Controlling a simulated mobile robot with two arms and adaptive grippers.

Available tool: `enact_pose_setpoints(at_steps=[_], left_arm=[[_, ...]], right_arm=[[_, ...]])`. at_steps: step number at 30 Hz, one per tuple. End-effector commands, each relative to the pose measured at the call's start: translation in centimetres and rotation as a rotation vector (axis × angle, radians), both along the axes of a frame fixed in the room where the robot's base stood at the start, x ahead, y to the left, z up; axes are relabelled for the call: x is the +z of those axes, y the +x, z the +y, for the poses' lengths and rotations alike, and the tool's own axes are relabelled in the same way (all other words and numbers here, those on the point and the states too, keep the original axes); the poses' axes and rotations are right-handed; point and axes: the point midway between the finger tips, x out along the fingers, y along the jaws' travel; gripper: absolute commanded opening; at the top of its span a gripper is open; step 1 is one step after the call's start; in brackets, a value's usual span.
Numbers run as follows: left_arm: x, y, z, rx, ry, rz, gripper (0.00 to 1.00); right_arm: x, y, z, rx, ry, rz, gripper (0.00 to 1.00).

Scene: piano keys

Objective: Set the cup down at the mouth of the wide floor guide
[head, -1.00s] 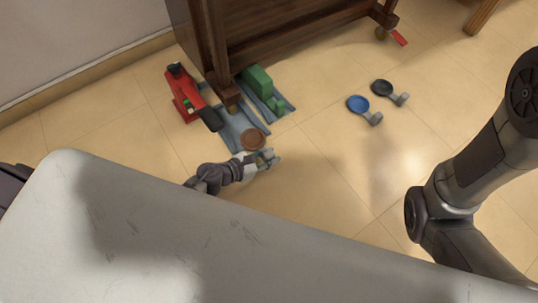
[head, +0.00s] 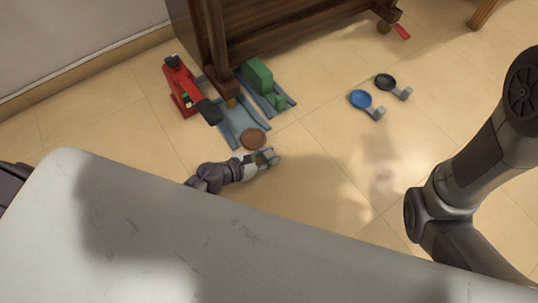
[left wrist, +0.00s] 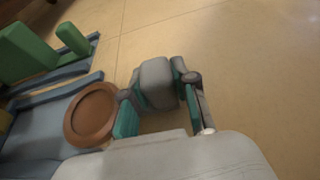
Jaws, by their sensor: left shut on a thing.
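The brown round cup (head: 254,139) is low over or on the floor at the near end of the wide blue-grey floor guide (head: 240,121). I cannot tell whether it touches the floor. My left gripper (head: 266,158) is on the near side of the cup, shut on its grey block handle (left wrist: 157,82). In the left wrist view the brown cup (left wrist: 92,113) lies left of the fingers, level-looking, overlapping the guide's end and right rail in the picture. My right arm shows at the right, but its gripper is out of view.
A dark wooden piano leg with a caster (head: 231,102) stands at the guide's far end. A red jack (head: 181,88) with a black handle is left. A second guide (head: 288,101) holds green blocks (head: 259,75). Blue (head: 360,98) and black (head: 384,81) cups lie right. Floor between is clear.

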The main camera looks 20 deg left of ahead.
Motion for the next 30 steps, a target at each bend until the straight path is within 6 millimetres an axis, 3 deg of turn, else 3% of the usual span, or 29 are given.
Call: enact_pose_setpoints(at_steps=[8, 9, 13, 20, 25, 30], left_arm=[[-0.59, 0.05, 0.00, 0.000, 0.000, -0.001, 0.00], [-0.44, 0.05, 0.00, 0.000, 0.000, -0.001, 0.35], [-0.44, 0.04, -0.01, 0.000, 0.000, -0.001, 0.56], [-0.46, 0.02, 0.00, 0.000, 0.000, 0.000, 0.57], [-0.51, -0.01, -0.01, 0.000, 0.000, 0.000, 0.86], [-0.50, -0.01, -0.01, 0.000, 0.000, 0.000, 0.87]], right_arm=[[-0.69, 0.05, 0.01, 0.000, 0.000, 0.001, 0.40], [-0.56, 0.07, 0.01, 0.000, 0.000, 0.002, 0.40], [-0.55, 0.10, 0.01, 0.000, 0.000, 0.003, 0.40], [-0.54, 0.12, 0.00, 0.000, 0.000, 0.003, 0.40], [-0.54, 0.13, 0.00, 0.000, 0.000, 0.004, 0.40], [-0.54, 0.14, 0.00, 0.000, 0.000, 0.004, 0.40]])
